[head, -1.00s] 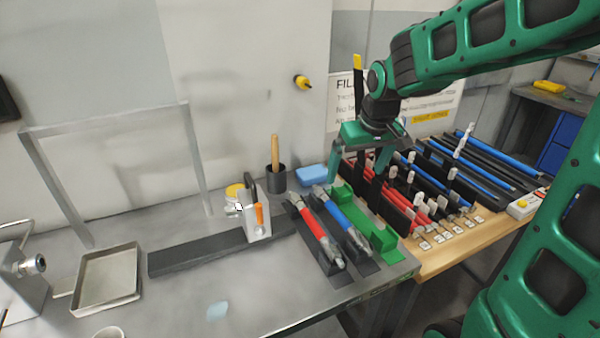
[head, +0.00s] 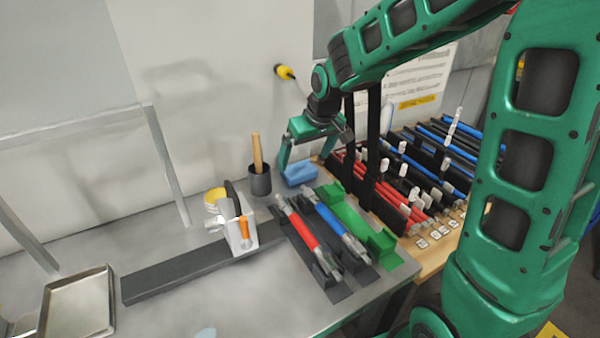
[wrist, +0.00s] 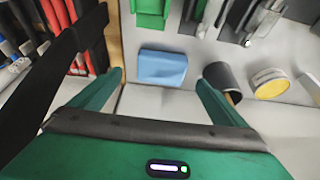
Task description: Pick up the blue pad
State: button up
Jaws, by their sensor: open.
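The blue pad (head: 299,174) lies flat on the grey bench near the wall, between the black cup and the green holder. In the wrist view the blue pad (wrist: 162,68) shows ahead of the fingertips, roughly midway between them. My gripper (head: 304,166) is open and empty, with its fingers pointing down around the pad's place in the head view. In the wrist view my gripper (wrist: 159,76) has its fingers spread wider than the pad. The pad is not between the fingers, and the exact height of the fingertips above the bench is hard to tell.
A black cup (head: 260,181) with a wooden handle stands just left of the pad. A green holder (head: 357,219) and red and blue tools lie to the front right. A rack of red and blue rods (head: 400,190) is at right. The wall is close behind.

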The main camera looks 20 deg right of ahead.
aim_at(299, 168)
jog(key=shift+a+x, duration=0.2)
jog(key=shift+x, duration=2.6)
jog(key=shift+w+r, duration=0.1)
jog(key=shift+w, duration=0.1)
jog(key=shift+c, duration=0.3)
jog(key=c, duration=1.1)
